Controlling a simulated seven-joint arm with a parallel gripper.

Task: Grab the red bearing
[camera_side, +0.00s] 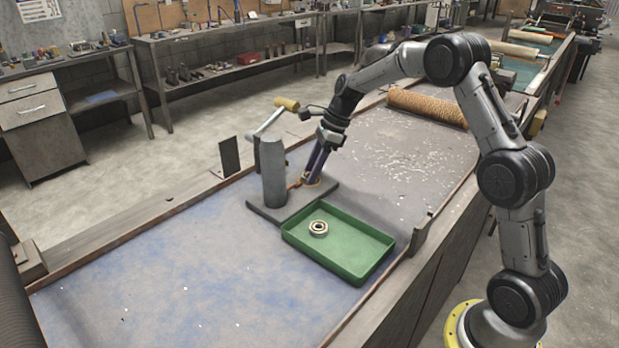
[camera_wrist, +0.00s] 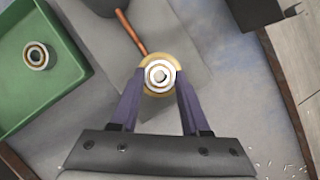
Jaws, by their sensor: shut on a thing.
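My gripper (camera_wrist: 161,80) has purple fingers and is shut on a pale metal bearing (camera_wrist: 160,70), which has a gold-orange ring around it. The fingers hold it from both sides. In the side view, my gripper (camera_side: 312,180) is tilted down at the grey base plate (camera_side: 270,212), beside the upright grey cylinder (camera_side: 273,175). I cannot tell whether the held bearing touches the plate. No clearly red bearing shows. A second silver bearing with a dark ring lies in the green tray (camera_side: 375,245); this tray bearing (camera_side: 318,228) also shows in the wrist view (camera_wrist: 37,56).
An orange rod (camera_wrist: 131,30) runs from the cylinder to the held bearing. A lever with a yellow handle (camera_side: 286,104) stands behind the cylinder. A brown roll (camera_side: 427,107) lies farther back. The blue bench surface (camera_side: 190,270) at front left is clear.

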